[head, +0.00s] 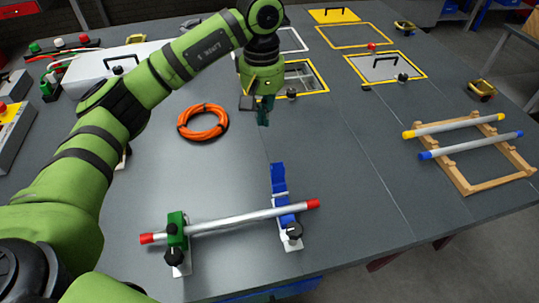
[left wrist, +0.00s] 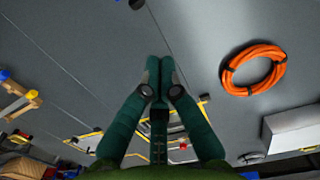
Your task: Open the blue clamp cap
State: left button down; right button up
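The blue clamp (head: 285,216) stands on a white base near the front of the table. Its blue cap (head: 279,178) sticks up and back, tilted away from the rod and apart from its top. A silver rod (head: 235,219) with red ends lies across the blue clamp and the green clamp (head: 176,229). My left gripper (head: 264,118) hangs above the table, behind the blue clamp and apart from it. In the left wrist view the fingertips (left wrist: 160,68) meet with nothing between them. The clamps are not in the left wrist view. My right gripper is not in view.
An orange cable coil (head: 203,122) lies left of my gripper; it also shows in the left wrist view (left wrist: 253,70). A wooden rack (head: 490,183) with two rods is at right. Yellow-framed panels (head: 386,67) are at the back. The table between coil and rack is mostly clear.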

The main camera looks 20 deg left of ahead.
aim_at(277, 174)
pick_arm(q)
jog(key=f+p, duration=0.1)
jog(key=f, duration=0.2)
jog(key=f+p, duration=0.1)
jog(key=f, duration=0.2)
jog(key=f+p, duration=0.2)
jog(key=f, duration=0.1)
jog(key=shift+s+d+f, duration=0.25)
jog(key=shift+s+f, duration=0.05)
jog(key=shift+s, duration=0.05)
jog(key=s+d+p, duration=0.1)
jog(key=s+d+r+p, duration=0.1)
jog(key=s, duration=0.1)
jog(key=shift+r, duration=0.1)
jog(key=shift+w, duration=0.15)
